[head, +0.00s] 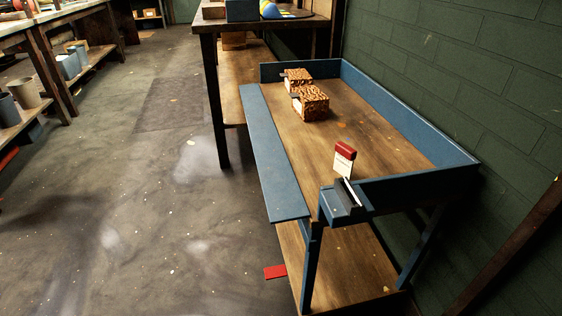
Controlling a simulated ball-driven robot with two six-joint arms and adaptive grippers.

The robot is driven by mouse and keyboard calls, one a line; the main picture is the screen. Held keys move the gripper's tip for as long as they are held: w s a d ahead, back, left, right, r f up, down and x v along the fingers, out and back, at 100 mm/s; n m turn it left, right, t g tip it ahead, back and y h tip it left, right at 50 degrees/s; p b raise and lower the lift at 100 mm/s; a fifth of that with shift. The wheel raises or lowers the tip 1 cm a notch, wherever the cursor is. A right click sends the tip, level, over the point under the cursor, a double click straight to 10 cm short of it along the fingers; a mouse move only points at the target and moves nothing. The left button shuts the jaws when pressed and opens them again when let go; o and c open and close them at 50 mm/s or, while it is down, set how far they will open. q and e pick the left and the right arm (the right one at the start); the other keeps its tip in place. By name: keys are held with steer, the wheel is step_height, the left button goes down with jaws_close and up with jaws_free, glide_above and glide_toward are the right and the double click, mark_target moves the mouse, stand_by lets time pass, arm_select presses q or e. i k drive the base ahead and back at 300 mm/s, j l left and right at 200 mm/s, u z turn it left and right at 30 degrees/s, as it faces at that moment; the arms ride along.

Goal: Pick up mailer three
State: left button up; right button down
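Two small boxes with a mottled brown and orange pattern and pale sides sit on the wooden top of a blue-edged bench. The farther box (298,76) is near the back left, and the nearer box (313,101) stands just in front of it. They look like mailers, but I cannot read any number, so I cannot tell which is mailer three. Neither of my grippers is in view.
The bench (365,135) has raised blue edges at the back and right. A red-topped white card (344,160) stands at its near end, beside a dark holder (347,197). A dark table (212,75) adjoins behind. Open floor (130,220) lies left; a green wall is right.

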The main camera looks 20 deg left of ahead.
mark_target(315, 111)
steer(key=i+j, duration=0.1)
steer(key=j, duration=0.3)
steer(key=i+j+z, duration=0.1)
steer(key=j, duration=0.3)
steer(key=i+j+z, duration=0.1)
steer(key=j, duration=0.35)
steer(key=i, duration=0.05)
